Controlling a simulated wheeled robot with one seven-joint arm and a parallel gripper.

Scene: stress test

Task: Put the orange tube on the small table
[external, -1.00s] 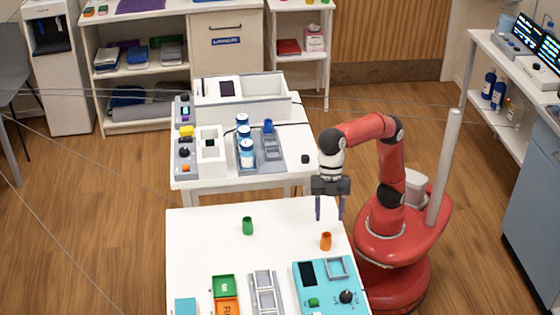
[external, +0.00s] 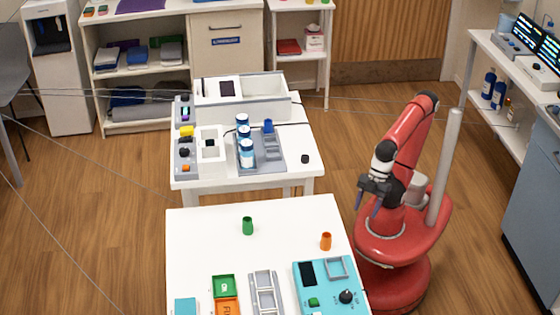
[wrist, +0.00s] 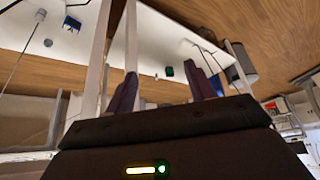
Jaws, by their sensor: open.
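The orange tube (external: 326,241) stands upright near the right edge of the near white table (external: 200,250). My gripper (external: 367,203) is open and empty, to the right of this table and above the orange tube in the picture, close to my red base. In the wrist view its two dark fingers (wrist: 163,90) are apart with nothing between them. I cannot pick out the orange tube there. A second white table (external: 210,185) stands behind the near one; which one is the small table I cannot tell.
A green tube (external: 247,226) stands left of the orange one. A teal device (external: 325,290), a grey rack (external: 263,292) and green and orange trays (external: 224,286) line the near table's front. The far table holds a white bin (external: 265,105) and several blue-white bottles (external: 246,150).

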